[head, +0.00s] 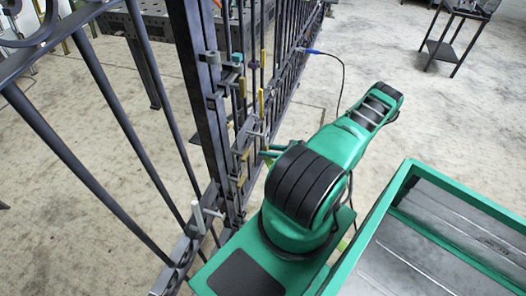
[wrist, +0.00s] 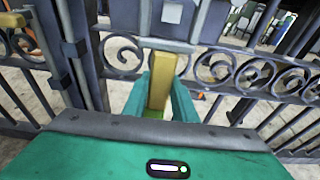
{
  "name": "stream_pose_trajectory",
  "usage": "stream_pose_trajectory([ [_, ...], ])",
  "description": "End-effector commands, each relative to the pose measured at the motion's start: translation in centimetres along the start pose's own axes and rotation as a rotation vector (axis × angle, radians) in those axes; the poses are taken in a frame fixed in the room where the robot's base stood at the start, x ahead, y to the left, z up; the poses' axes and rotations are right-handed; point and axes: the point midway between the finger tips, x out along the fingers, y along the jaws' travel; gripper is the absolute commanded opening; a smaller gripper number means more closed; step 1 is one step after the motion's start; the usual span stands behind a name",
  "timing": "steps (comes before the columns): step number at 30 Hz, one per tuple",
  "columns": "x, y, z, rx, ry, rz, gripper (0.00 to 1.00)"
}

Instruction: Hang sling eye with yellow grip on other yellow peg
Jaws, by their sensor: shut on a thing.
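My gripper (wrist: 158,105) is shut on an upright yellow grip (wrist: 159,78), which stands between its two green fingers in the wrist view. In the head view my gripper (head: 268,155) is small, close against the gate post and partly hidden by my arm. I cannot make out the sling eye or its strap. A yellow peg-like piece (wrist: 12,20) shows at the upper left of the wrist view, apart from my fingers. In the head view a yellow upright piece (head: 262,102) stands by the gate, above my gripper. I cannot tell which yellow piece is the other peg.
The dark iron gate (head: 195,90) with bars and scrolls stands close to my gripper. A pale peg (head: 198,215) sticks up low on it. A blue-ended cable (head: 312,51) hangs behind. A small dark table (head: 455,35) stands far right, with open floor before it.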

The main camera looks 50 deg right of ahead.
Motion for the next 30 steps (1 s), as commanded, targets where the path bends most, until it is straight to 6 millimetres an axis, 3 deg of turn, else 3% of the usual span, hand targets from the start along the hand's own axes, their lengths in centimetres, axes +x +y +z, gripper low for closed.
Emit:
stream_pose_trajectory([
  [15, -2.1, -0.1, -0.4, -0.001, 0.0, -0.001, 0.0],
  [30, -2.5, -0.1, -0.5, 0.0, -0.001, -0.001, 0.0],
])
